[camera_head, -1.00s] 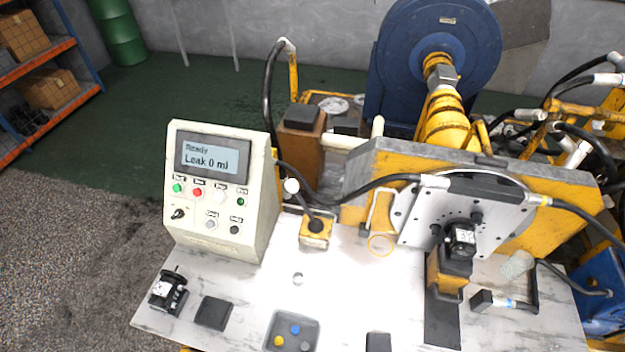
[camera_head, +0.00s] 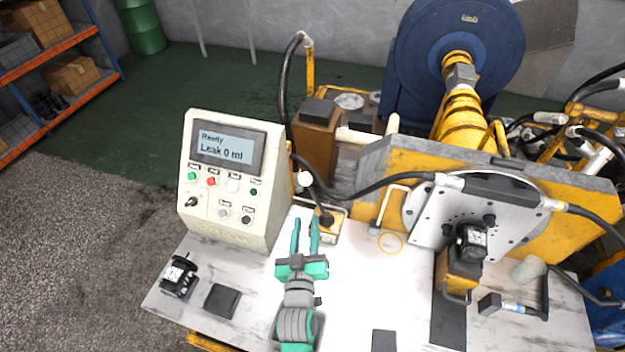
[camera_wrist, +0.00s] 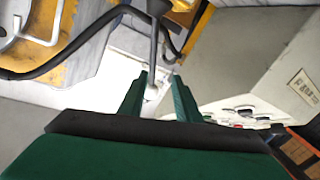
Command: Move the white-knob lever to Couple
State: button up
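The lever's white knob (camera_head: 304,179) is at the end of a thin dark rod that leans up and left in the head view. The rod rises from a yellow base (camera_head: 332,236) beside the control box. Any Couple marking is unreadable. My green gripper (camera_head: 305,222) is open, its two fingers pointing toward the lever from the near side. In the wrist view, the rod (camera_wrist: 154,45) comes down between the open fingertips (camera_wrist: 159,77), with a pale end (camera_wrist: 152,93) between the fingers. I cannot tell whether they touch it.
The control box (camera_head: 232,178) stands close on the left, its screen reading "Ready, Leak 0 ml". A black hose (camera_head: 375,185) runs behind the lever to the metal plate (camera_head: 430,232) on the right.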

aim_at(311, 192)
jog(key=w, duration=0.1)
jog(key=w+r, duration=0.1)
jog(key=w, duration=0.1)
jog(key=w+d+r, duration=0.1)
jog(key=shift+w+r, duration=0.25)
jog(key=w, duration=1)
jog(key=shift+w+d, duration=0.15)
jog(key=shift+d, duration=0.3)
grip_shut()
